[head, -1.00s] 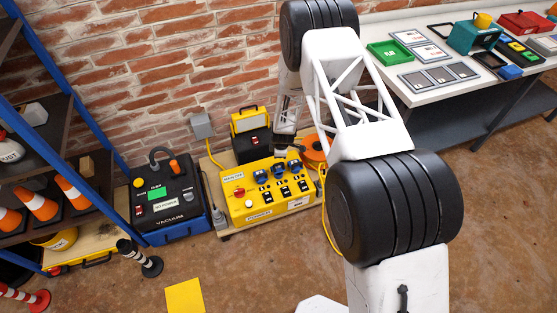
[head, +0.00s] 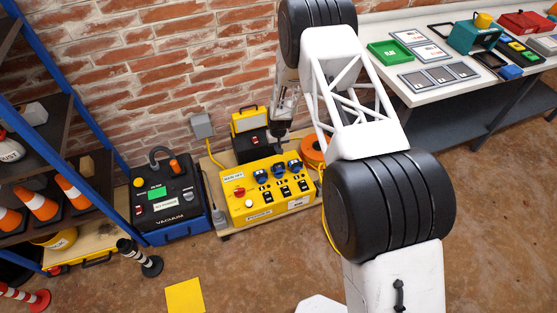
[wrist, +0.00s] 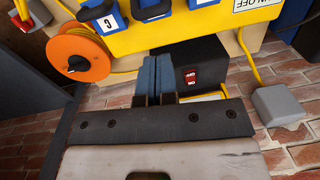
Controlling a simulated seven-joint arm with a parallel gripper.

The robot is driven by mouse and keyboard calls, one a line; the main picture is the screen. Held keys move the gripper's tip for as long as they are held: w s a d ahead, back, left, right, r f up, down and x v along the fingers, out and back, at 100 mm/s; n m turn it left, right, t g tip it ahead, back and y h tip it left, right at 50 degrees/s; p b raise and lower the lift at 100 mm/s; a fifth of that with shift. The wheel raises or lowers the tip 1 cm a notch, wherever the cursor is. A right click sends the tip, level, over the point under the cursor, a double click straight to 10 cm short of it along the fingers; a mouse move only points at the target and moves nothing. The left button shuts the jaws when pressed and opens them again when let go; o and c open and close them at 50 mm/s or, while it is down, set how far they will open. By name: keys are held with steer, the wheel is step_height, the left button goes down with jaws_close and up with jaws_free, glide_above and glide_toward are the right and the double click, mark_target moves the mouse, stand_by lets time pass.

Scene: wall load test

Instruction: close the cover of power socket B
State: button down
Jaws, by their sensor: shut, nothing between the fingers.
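The yellow power box (head: 240,207) stands on a low wooden board by the brick wall, with three blue socket covers in a row. The middle one, which I take as socket B's cover (head: 278,170), also shows at the top of the wrist view (wrist: 152,10); its label is partly cut off. Beside it in the wrist view is the cover marked C (wrist: 108,22). I cannot tell clearly how far each cover is open. My gripper (head: 279,133) is behind the sockets, on the wall side. Its fingers (wrist: 158,62) are together, empty, and apart from the covers.
A black case with a red switch (wrist: 190,77) is close beside my fingers. An orange cable reel (wrist: 78,55) and a grey wall box (wrist: 278,104) flank it. The vacuum (head: 168,200) stands left of the power box.

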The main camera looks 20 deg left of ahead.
steer(key=r+m, duration=0.1)
steer(key=m, duration=0.4)
steer(key=w+r+m+g+h, duration=0.1)
steer(key=m, duration=0.5)
steer(key=w+a+r+m, duration=0.1)
steer(key=r+m, duration=0.1)
steer(key=m, duration=0.4)
steer(key=shift+w+g+h, duration=0.15)
steer(key=shift+g+h, duration=0.15)
steer(key=shift+h, duration=0.1)
steer(key=shift+f, duration=0.1)
steer(key=shift+x, duration=6.9)
steer(key=shift+d, duration=0.1)
steer(key=shift+s+d+f+t+y, duration=0.25)
steer(key=shift+s+d+t+y, duration=0.15)
steer(key=shift+t+y, duration=0.5)
steer(key=shift+s+d+f, duration=0.75)
steer(key=shift+d+f, duration=0.05)
